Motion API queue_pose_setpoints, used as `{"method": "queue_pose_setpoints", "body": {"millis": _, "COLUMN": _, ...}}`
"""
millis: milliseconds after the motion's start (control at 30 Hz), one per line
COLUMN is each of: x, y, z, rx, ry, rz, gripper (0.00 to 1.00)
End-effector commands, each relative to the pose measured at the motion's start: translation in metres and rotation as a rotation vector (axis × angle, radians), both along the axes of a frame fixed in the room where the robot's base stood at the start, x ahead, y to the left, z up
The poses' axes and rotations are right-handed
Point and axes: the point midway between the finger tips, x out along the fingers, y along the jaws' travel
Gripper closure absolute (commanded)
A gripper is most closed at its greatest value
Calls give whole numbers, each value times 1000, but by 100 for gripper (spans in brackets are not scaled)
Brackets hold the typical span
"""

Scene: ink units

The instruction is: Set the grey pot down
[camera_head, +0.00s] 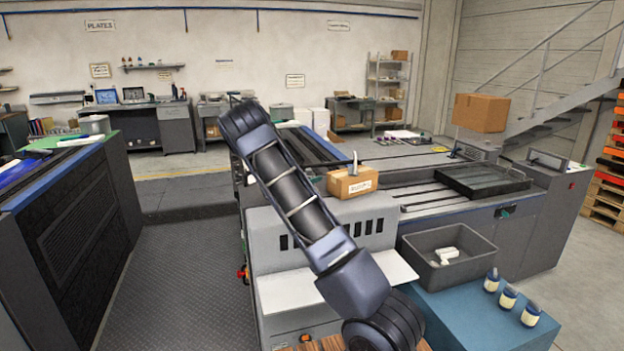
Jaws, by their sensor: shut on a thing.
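My arm rises from the bottom of the head view and leans up to the left, ending in a dark rounded joint. My gripper is not visible, so what it holds cannot be seen. A grey round vessel (95,124) stands on the green-topped end of the dark machine at the left. A smaller grey-green vessel (281,112) shows just right of my arm's upper joint, partly hidden. I cannot tell whether either is the grey pot.
A cardboard box (352,184) sits on the grey machine (385,212). The dark floor (180,270) at left is clear.

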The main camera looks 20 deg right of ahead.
Motion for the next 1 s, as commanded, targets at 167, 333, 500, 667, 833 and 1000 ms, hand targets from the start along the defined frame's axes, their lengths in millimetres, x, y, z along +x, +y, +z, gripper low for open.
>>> {"method": "queue_pose_setpoints", "body": {"millis": 167, "x": 0, "y": 0, "z": 0, "rx": -1, "ry": -1, "rz": 0, "gripper": 92}}
{"method": "queue_pose_setpoints", "body": {"millis": 333, "x": 0, "y": 0, "z": -2, "rx": 0, "ry": 0, "rz": 0, "gripper": 38}}
{"method": "queue_pose_setpoints", "body": {"millis": 500, "x": 0, "y": 0, "z": -2, "rx": 0, "ry": 0, "rz": 0, "gripper": 30}}
{"method": "queue_pose_setpoints", "body": {"millis": 667, "x": 0, "y": 0, "z": -1, "rx": 0, "ry": 0, "rz": 0, "gripper": 30}}
{"method": "queue_pose_setpoints", "body": {"millis": 833, "x": -3, "y": 10, "z": 1, "rx": 0, "ry": 0, "rz": 1, "gripper": 30}}
{"method": "queue_pose_setpoints", "body": {"millis": 1000, "x": -11, "y": 37, "z": 1, "rx": 0, "ry": 0, "rz": 3, "gripper": 30}}
